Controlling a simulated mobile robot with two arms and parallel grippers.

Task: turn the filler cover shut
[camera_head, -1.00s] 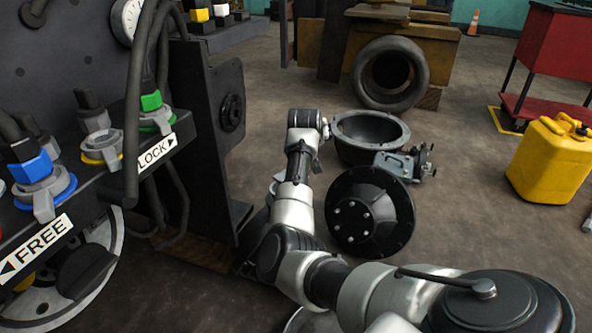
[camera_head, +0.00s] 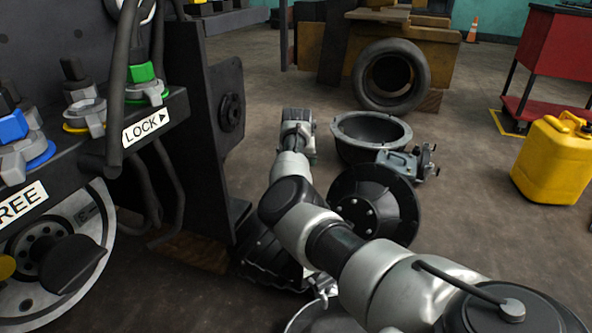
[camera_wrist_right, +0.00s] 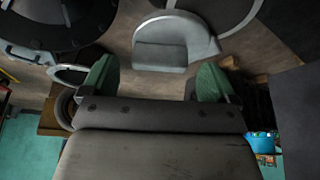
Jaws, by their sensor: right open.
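On the dark panel at left in the head view are several winged grey fittings. One has a blue block (camera_head: 16,124) and blue collar, one a yellow collar (camera_head: 78,127), and one a green block (camera_head: 141,72) and green collar. I cannot tell which of them, if any, is the filler cover. LOCK (camera_head: 145,128) and FREE (camera_head: 20,203) signs are on the panel edge. My right wrist (camera_head: 298,122) is right of the panel, apart from the fittings. In the wrist view the right gripper (camera_wrist_right: 158,77) is open, its green fingertips apart and empty. My left gripper is out of view.
A dark upright plate (camera_head: 222,105) stands between the panel and my right arm. Hoses hang before the panel. A black bowl-shaped housing (camera_head: 368,140), a domed cover (camera_head: 385,190), a tire (camera_head: 391,75) and a yellow canister (camera_head: 553,160) are on the floor.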

